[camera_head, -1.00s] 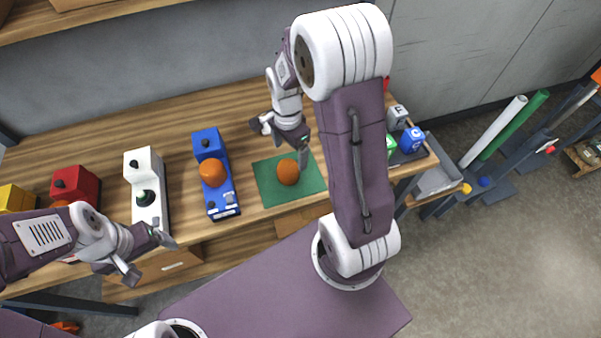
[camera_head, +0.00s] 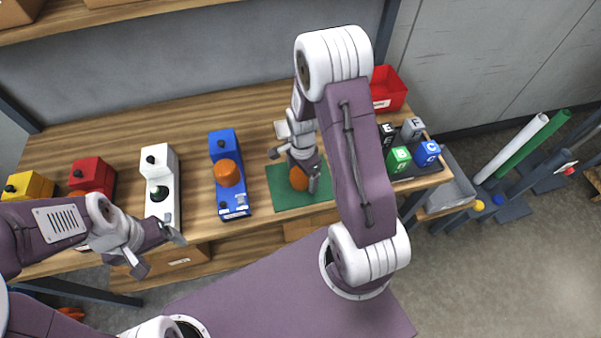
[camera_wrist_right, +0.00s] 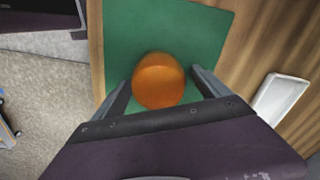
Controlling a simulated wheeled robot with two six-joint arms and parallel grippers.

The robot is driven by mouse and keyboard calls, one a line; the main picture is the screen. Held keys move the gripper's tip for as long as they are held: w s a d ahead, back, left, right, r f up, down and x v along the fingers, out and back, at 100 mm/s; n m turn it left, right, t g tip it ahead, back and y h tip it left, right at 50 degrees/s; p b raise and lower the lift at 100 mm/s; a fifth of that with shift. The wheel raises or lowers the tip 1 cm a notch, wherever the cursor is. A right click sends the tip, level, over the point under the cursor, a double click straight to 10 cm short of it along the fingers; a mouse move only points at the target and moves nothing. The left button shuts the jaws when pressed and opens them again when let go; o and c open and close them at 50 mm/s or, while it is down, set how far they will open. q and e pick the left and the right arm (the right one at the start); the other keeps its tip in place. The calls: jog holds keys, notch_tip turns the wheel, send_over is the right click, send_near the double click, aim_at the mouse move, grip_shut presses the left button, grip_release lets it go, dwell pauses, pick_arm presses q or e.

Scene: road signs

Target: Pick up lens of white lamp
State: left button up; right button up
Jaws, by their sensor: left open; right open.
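The white lamp (camera_head: 160,190) stands on the wooden bench, with a dark green round part (camera_head: 160,193) in its top and no orange lens on it. A loose orange lens (camera_head: 298,178) lies on the green mat (camera_head: 290,200); it also shows in the right wrist view (camera_wrist_right: 158,82). My right gripper (camera_head: 295,170) is open just above the lens, which appears between its two fingers (camera_wrist_right: 160,84) in the wrist view. Contact cannot be told. My left gripper (camera_head: 160,254) is open and empty in front of the bench, near the white lamp.
A blue lamp (camera_head: 231,198) with an orange lens stands between the white lamp and the mat. Red (camera_head: 92,176) and yellow (camera_head: 27,185) lamps stand at left. Lettered blocks (camera_head: 398,158) and a red bin (camera_head: 388,90) are at right. A white dish (camera_wrist_right: 281,97) lies near the mat.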

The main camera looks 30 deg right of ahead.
jog(key=c, duration=1.4)
jog(key=shift+r, duration=0.1)
